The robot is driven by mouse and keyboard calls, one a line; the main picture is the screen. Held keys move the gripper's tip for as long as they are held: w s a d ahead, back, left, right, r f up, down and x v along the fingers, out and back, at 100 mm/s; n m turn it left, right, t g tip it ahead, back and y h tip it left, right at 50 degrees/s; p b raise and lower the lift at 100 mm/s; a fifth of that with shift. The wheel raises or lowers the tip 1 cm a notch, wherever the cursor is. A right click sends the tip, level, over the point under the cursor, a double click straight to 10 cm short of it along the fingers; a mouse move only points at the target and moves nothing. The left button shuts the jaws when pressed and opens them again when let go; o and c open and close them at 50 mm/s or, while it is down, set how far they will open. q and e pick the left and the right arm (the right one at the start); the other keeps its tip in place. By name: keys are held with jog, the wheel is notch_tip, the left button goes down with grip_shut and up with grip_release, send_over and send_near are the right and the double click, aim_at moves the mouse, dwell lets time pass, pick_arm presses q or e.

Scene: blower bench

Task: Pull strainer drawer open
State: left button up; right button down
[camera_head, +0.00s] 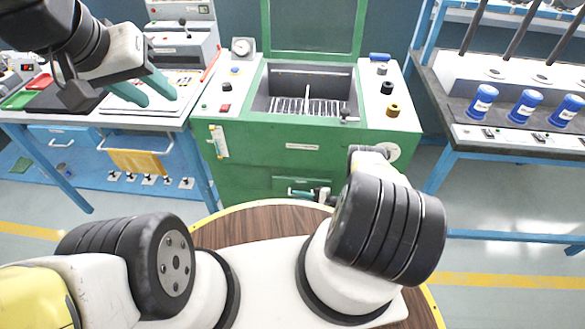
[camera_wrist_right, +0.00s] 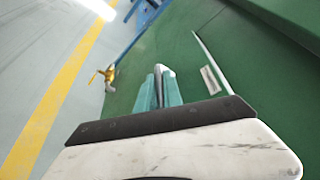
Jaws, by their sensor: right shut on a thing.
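The green blower bench cabinet (camera_head: 255,165) stands ahead, with the strainer drawer (camera_head: 283,184) low on its front, partly hidden by my right arm. My right gripper (camera_head: 303,193) is down at the drawer front. In the right wrist view its teal fingers (camera_wrist_right: 162,80) are close together on a pale bar, the drawer handle (camera_wrist_right: 167,71), against the green panel. How far the drawer stands out is hard to tell. My left gripper (camera_head: 147,90) is open and empty, its teal fingers apart above the left bench.
A round wooden-topped table edge (camera_head: 265,224) lies below my arms. A brass tap (camera_wrist_right: 108,75) sticks out beside the green panel. A blue-framed bench (camera_head: 505,140) with several blue-and-white containers stands on the right. A yellow cloth (camera_head: 138,162) hangs at the left bench.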

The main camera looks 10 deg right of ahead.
jog(key=shift+s, duration=0.1)
dwell(0.4)
jog(key=s+a, duration=0.2)
jog(key=s, duration=0.6)
jog(key=s+a, duration=0.2)
jog(key=s, duration=0.6)
jog(key=shift+s+a, duration=0.4)
jog(key=c, duration=1.8)
grip_release()
jog(key=shift+o, duration=0.2)
jog(key=v, duration=0.8)
